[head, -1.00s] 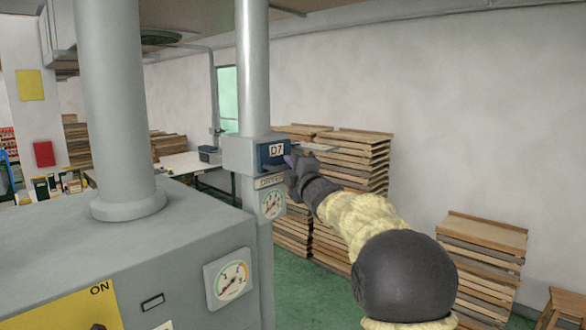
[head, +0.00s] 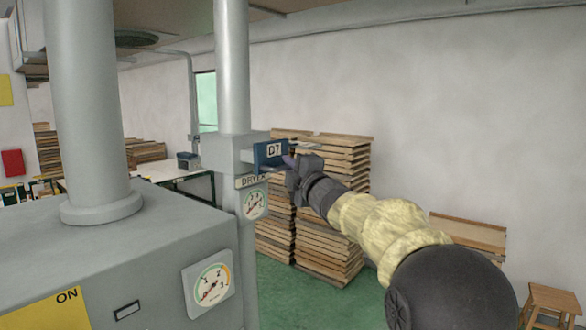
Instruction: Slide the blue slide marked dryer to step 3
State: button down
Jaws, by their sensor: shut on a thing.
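The blue slide (head: 263,160), with a white plate reading D7 on its face, sticks out of a grey housing (head: 222,150) on the vertical pipe. A label below it (head: 250,182) starts with DRY; its end is hard to read. A round gauge with coloured marks (head: 256,204) hangs under the label. Its figures are too small to read for sure. My gripper (head: 291,163) is at the right end of the blue slide, shut on it. Its fingers hide part of that end. My arm reaches in from the lower right.
A large grey machine (head: 120,250) with a thick pipe fills the left foreground. It bears a bigger gauge (head: 210,290) and a yellow ON plate (head: 50,310). Stacks of wooden trays (head: 330,240) stand behind my gripper. A stool (head: 552,300) is at the lower right.

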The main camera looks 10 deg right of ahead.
jog(key=c, duration=1.5)
grip_release()
jog(key=shift+s+a, duration=0.1)
jog(key=shift+a, duration=0.2)
jog(key=shift+o, duration=0.2)
jog(key=shift+d, duration=0.1)
jog(key=shift+d, duration=0.2)
jog(key=b+v, duration=0.7)
jog(key=v, duration=1)
jog(key=shift+f, duration=0.1)
